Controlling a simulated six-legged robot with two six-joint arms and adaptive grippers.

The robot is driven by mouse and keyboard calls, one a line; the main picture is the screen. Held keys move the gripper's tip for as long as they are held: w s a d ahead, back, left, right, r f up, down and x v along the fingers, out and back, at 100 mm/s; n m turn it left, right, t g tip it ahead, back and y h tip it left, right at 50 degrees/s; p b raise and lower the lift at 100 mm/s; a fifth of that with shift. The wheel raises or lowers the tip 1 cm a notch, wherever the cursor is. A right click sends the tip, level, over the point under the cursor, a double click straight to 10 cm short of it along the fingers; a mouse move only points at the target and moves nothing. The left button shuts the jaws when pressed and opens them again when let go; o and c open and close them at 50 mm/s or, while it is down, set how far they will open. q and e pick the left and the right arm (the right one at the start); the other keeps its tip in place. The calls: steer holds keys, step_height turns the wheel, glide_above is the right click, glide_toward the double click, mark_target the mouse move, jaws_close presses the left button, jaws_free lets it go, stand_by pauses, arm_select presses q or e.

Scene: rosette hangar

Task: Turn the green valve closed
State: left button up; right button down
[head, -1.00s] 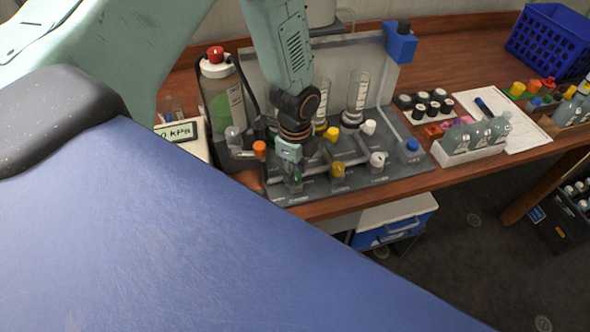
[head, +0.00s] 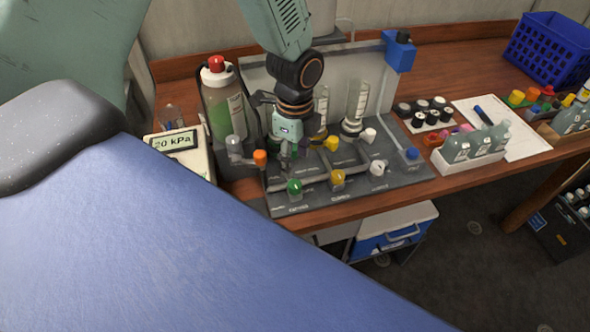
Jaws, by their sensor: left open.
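The green valve (head: 294,187) is a small green knob at the front left of the grey manifold board (head: 408,176). It shows clear of the gripper. My left gripper (head: 286,157) points down above the board, behind and above the green valve and apart from it. It is open and I see nothing between its fingers, though they are small and dark here. An orange valve (head: 260,158) is to its left. Yellow valves (head: 337,178) and white valves (head: 378,168) are to its right. My right gripper is not in view.
A gauge box reading 20 kPa (head: 175,141) stands left of the board. A bottle with a red cap (head: 222,95) and glass cylinders (head: 356,105) stand behind the valves. Bottles in a white tray (head: 468,164) and a blue basket (head: 550,48) are at the right.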

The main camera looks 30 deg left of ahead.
arm_select(q)
step_height(320, 180, up, 3)
steer(key=shift+r, duration=0.2)
stand_by(0.5)
steer(key=s+d+f+n+h, duration=0.1)
steer(key=s+d+f+n, duration=0.1)
steer(key=s+f+n, duration=0.4)
steer(key=s+d+f+n, duration=0.3)
steer(key=s+f, duration=0.4)
steer(key=f, duration=0.1)
steer(key=s+f+n+y, duration=0.1)
steer(key=s+f+n, duration=0.2)
steer(key=s+n, duration=0.8)
step_height(320, 180, down, 18)
steer(key=s+m+b, duration=0.1)
steer(key=m+b, duration=0.1)
steer(key=b, duration=1.5)
steer(key=shift+a+r, duration=0.2)
steer(key=shift+a, duration=0.15)
steer(key=shift+r, duration=0.1)
